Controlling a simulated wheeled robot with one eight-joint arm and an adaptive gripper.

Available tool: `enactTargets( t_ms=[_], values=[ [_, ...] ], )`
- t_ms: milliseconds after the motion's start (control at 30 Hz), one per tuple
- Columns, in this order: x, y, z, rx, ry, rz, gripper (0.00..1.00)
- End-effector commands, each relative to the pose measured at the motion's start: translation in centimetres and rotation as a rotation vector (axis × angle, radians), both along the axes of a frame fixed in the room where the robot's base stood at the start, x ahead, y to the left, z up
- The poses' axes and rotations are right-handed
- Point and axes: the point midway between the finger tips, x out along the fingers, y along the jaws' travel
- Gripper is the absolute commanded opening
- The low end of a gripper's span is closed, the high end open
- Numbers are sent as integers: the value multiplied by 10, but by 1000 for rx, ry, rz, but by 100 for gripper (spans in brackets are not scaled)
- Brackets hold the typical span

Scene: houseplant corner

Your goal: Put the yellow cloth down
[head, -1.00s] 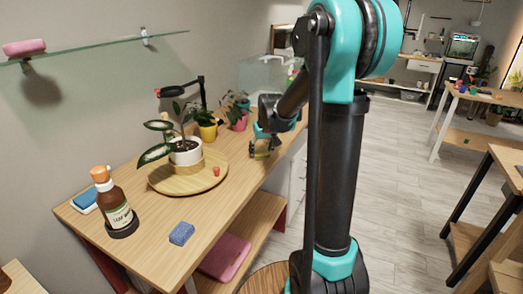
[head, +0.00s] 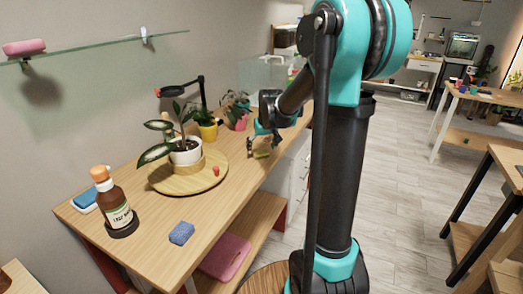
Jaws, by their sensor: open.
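A small yellow item (head: 262,154), apparently the yellow cloth, shows right below my gripper, near the front edge of the wooden table, to the right of the round wooden tray. My gripper (head: 262,145) is open just over it. At this size I cannot tell whether the fingers still touch the cloth. The cloth seems to rest on the tabletop, and part of it is hidden by the fingers.
The round tray (head: 212,177) holds a white-potted plant (head: 186,151) and a small red item (head: 215,170). A blue sponge (head: 181,233) and a brown bottle (head: 113,203) stand nearer. Yellow (head: 208,131) and pink pots (head: 238,122) stand behind.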

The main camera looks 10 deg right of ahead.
Motion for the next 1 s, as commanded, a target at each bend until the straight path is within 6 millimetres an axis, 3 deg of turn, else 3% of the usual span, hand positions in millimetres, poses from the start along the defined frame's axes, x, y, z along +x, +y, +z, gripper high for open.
enactTargets(
  t_ms=[400,667,767,833,1000],
  values=[
    [-30,-5,71,0,0,0,77],
    [-40,-6,93,0,0,-1,77],
    [-57,-10,83,0,2,-12,77],
    [-84,-14,63,0,4,-28,77],
    [-178,-27,-8,1,13,-88,77]
  ],
)
